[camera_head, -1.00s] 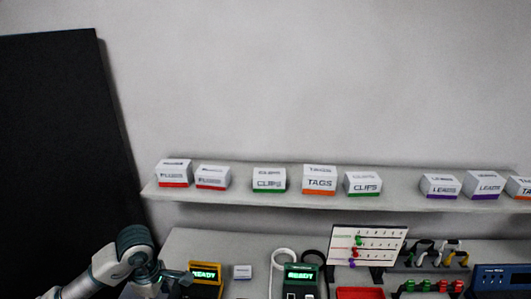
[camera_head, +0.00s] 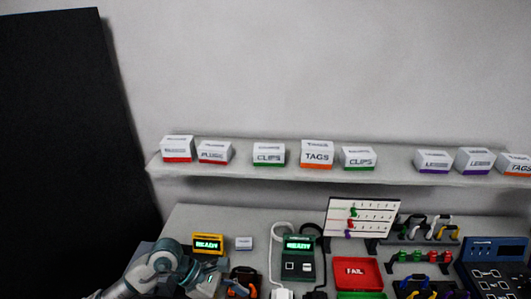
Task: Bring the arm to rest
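My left arm comes in from the lower left corner. My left gripper (camera_head: 210,273) is above the left end of the workbench (camera_head: 190,218), just in front of the yellow tester (camera_head: 207,244) with its green READY display. The gripper's fingers are small and partly hidden by the wrist, so its opening is unclear. An orange and black item (camera_head: 243,283) lies just right of the gripper; I cannot tell whether they touch. My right arm and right gripper are not in view.
A green READY device (camera_head: 298,258), a red FAIL tray (camera_head: 357,272), a pegged board (camera_head: 361,218), a cable rack (camera_head: 420,230) and a blue panel (camera_head: 495,265) fill the bench. A shelf (camera_head: 390,173) with labelled boxes runs above. A black panel (camera_head: 70,150) stands left.

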